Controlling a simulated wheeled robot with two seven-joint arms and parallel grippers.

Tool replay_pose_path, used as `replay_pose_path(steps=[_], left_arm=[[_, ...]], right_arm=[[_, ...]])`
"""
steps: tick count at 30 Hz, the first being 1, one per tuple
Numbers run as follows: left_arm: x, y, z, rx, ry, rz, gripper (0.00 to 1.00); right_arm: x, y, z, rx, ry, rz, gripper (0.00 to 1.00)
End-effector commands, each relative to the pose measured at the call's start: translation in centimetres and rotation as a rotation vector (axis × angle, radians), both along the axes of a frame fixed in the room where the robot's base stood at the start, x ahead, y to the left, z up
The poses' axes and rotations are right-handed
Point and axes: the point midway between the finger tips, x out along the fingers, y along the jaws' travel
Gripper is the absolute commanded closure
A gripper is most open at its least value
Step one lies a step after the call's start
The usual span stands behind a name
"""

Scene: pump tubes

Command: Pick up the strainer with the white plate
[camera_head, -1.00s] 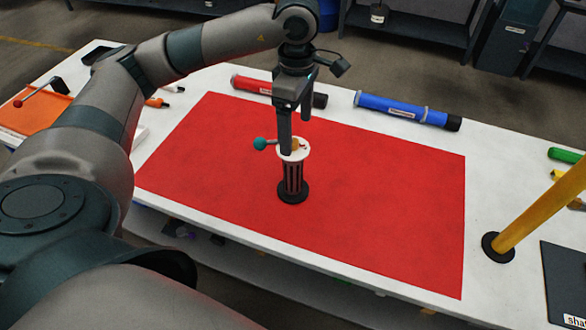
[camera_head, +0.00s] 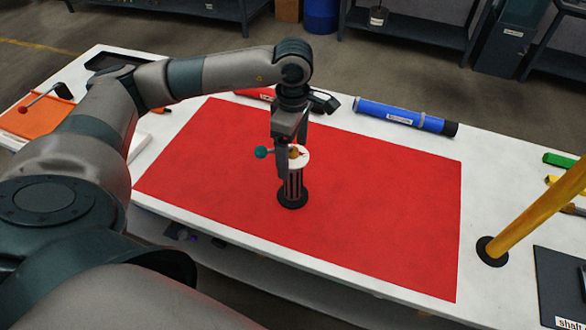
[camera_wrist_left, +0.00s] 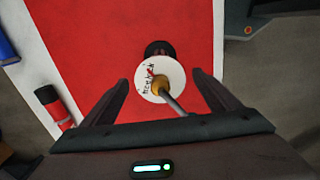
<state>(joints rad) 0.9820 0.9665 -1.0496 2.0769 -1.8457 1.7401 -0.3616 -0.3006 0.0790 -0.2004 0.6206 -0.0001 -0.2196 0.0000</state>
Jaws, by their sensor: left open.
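The strainer (camera_head: 291,190) stands upright on the red mat (camera_head: 380,200). It has a dark slotted body, a black round base and a white plate (camera_head: 304,158) on top. A rod with a teal ball (camera_head: 261,152) sticks out beside the plate. My left gripper (camera_head: 292,165) is open, pointing down over the strainer, with fingers on either side of its top. In the left wrist view the white plate (camera_wrist_left: 160,79) with dark lettering lies between the two fingers, slightly beyond their tips, apart from both. My right gripper is not in view.
A blue tube (camera_head: 400,115) and a red tube (camera_head: 255,94) lie along the table's back edge. A yellow post (camera_head: 535,215) rises from a black base at right. An orange tray (camera_head: 38,118) sits at left. The red mat around the strainer is clear.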

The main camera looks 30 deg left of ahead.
Motion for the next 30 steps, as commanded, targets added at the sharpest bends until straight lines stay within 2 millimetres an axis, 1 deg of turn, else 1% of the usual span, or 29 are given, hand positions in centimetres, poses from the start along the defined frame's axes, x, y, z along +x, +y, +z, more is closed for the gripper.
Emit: replay_pose_path(steps=[10,11,12,14,15,17,18,21,30], left_arm=[[0.0,-0.02,0.01,0.0,0.0,0.0,0.17],[0.0,-0.02,0.01,-0.001,0.0,0.0,0.22],[0.0,-0.02,0.02,-0.001,0.0,0.0,0.32],[0.0,-0.02,0.02,-0.001,0.0,0.0,0.46],[0.0,-0.02,0.02,-0.001,0.0,0.0,0.56],[0.0,-0.02,0.02,-0.001,0.0,0.0,0.7],[0.0,-0.02,0.02,-0.001,0.0,0.0,0.79],[0.04,-0.02,0.1,-0.001,-0.001,0.0,0.99],[0.07,-0.03,0.27,-0.002,-0.001,0.0,0.99]], right_arm=[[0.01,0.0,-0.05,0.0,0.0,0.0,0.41],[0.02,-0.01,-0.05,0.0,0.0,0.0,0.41],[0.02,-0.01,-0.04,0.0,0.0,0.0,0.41],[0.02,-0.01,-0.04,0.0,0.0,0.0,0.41],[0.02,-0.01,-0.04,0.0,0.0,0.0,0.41],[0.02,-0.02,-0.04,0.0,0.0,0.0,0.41],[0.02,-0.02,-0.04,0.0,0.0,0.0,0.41],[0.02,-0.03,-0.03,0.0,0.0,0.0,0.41],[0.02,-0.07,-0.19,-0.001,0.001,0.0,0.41]])
